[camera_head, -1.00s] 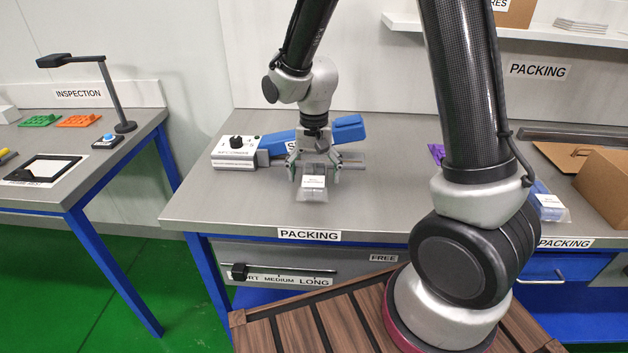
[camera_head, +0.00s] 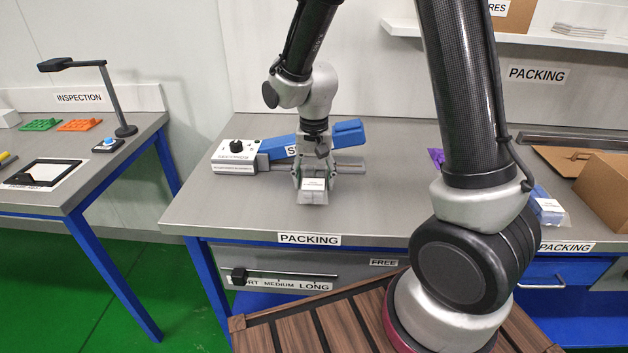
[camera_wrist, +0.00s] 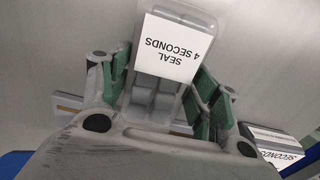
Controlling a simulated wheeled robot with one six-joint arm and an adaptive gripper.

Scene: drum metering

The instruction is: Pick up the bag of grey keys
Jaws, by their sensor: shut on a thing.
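The bag of grey keys (camera_head: 313,196) is a clear bag with a white label, on the packing table in front of the sealer. In the wrist view the bag (camera_wrist: 158,99) shows grey key blocks and a label reading "SEAL 4 SECONDS". My gripper (camera_head: 314,178) points down at the bag's back end. In the wrist view the green-padded fingers of my gripper (camera_wrist: 162,90) stand on both sides of the bag, closed on it. I cannot tell whether the bag is clear of the table.
A sealer with a blue arm (camera_head: 349,132) and a white control box (camera_head: 236,156) stands right behind the bag. A cardboard box (camera_head: 606,190) and a bag with blue contents (camera_head: 546,206) lie at the right. The table front (camera_head: 240,215) is clear.

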